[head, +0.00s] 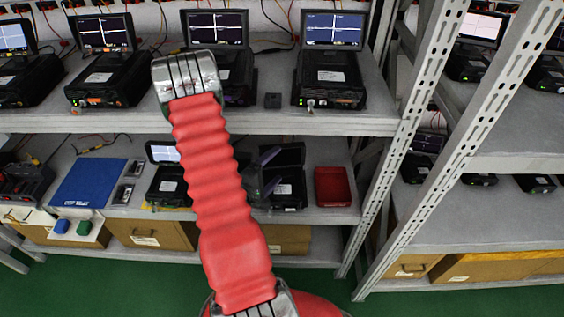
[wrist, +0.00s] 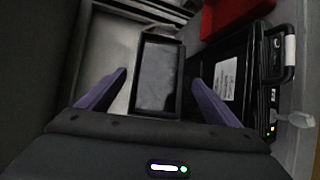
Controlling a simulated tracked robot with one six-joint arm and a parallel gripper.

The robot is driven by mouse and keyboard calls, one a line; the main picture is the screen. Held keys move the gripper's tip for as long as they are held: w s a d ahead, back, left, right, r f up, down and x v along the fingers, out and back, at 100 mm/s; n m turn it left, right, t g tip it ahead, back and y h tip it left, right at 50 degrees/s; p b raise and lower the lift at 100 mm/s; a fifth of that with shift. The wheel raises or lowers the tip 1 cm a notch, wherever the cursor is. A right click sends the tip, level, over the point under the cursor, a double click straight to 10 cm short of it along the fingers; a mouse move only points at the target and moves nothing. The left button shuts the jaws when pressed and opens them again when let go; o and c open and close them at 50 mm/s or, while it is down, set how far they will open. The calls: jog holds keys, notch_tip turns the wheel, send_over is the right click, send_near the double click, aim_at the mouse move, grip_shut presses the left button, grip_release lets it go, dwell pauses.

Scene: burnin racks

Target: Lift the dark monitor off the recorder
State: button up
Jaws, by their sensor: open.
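The dark monitor (head: 290,155) stands at the back of a black recorder (head: 289,193) on the lower shelf, its screen unlit. In the wrist view the monitor (wrist: 158,76) is a dark framed panel, and the recorder (wrist: 237,75) with a white label and a handle lies to its right. My gripper (head: 268,171) is at the recorder's left, partly hidden by my red arm. In the wrist view my open gripper (wrist: 159,77) has one purple finger on each side of the monitor, with small gaps; I cannot tell how far its tips are above the monitor.
A red tray (head: 333,187) sits right of the recorder. Another recorder (head: 168,186) with a lit monitor stands to the left, then a blue mat (head: 90,183). The upper shelf (head: 350,120) with several lit recorders overhangs. A perforated rack post (head: 405,150) is at right.

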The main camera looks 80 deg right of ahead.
aim_at(285, 158)
jog(key=shift+x, duration=2.6)
jog(key=shift+w+f, duration=0.1)
jog(key=shift+f, duration=0.05)
jog(key=shift+c, duration=0.3)
jog(key=c, duration=1.2)
